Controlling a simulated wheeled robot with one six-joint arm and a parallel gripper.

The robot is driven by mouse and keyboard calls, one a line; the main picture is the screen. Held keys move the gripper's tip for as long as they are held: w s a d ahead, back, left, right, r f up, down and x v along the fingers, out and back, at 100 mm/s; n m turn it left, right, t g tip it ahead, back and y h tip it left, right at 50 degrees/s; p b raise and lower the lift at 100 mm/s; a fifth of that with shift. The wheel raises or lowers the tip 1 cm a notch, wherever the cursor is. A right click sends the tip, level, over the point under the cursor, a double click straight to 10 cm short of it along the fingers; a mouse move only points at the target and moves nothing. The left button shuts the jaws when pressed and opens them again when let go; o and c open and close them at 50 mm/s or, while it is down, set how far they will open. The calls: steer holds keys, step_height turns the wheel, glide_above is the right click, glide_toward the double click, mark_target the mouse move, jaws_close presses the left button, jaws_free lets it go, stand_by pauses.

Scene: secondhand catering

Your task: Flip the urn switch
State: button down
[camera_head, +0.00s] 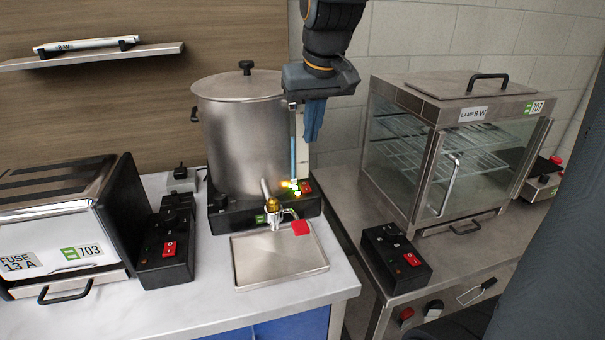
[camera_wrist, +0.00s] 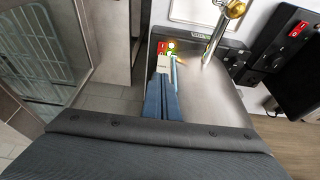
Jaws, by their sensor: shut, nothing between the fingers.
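The urn (camera_head: 243,135) is a tall steel cylinder with a lid, standing on a black base at the back of the left counter. Its red switch (camera_head: 307,187) is on the right of the base front, beside glowing yellow-green lights (camera_head: 291,186). In the wrist view the switch (camera_wrist: 162,47) shows just beyond the fingertips, partly hidden. My gripper (camera_head: 299,176) is shut and empty, pointing down along the urn's right side with its tips close to the switch. The wrist view also shows my gripper (camera_wrist: 165,66); whether it touches the switch I cannot tell.
A brass-topped tap (camera_head: 273,212) with a red lever stands over a steel drip tray (camera_head: 279,260). A toaster (camera_head: 70,225) and black switch box (camera_head: 165,250) are left. A glass display cabinet (camera_head: 450,150) and another switch box (camera_head: 396,258) are right, across a gap.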

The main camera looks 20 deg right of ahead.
mark_target(306, 186)
steer(key=p+x, duration=0.1)
steer(key=x, duration=0.3)
steer(key=p+x, duration=0.1)
steer(key=x, duration=0.4)
steer(key=p+x, duration=0.1)
steer(key=x, duration=0.4)
steer(key=shift+s+f, duration=0.15)
steer(key=shift+s, duration=0.3)
steer(key=shift+f, duration=0.15)
steer(key=shift+s, duration=0.15)
steer(key=shift+s+p, duration=0.35)
steer(key=shift+s, duration=0.3)
steer(key=shift+r+p, duration=0.55)
steer(key=shift+r, duration=0.05)
steer(key=v, duration=1.2)
steer(key=shift+r, duration=0.45)
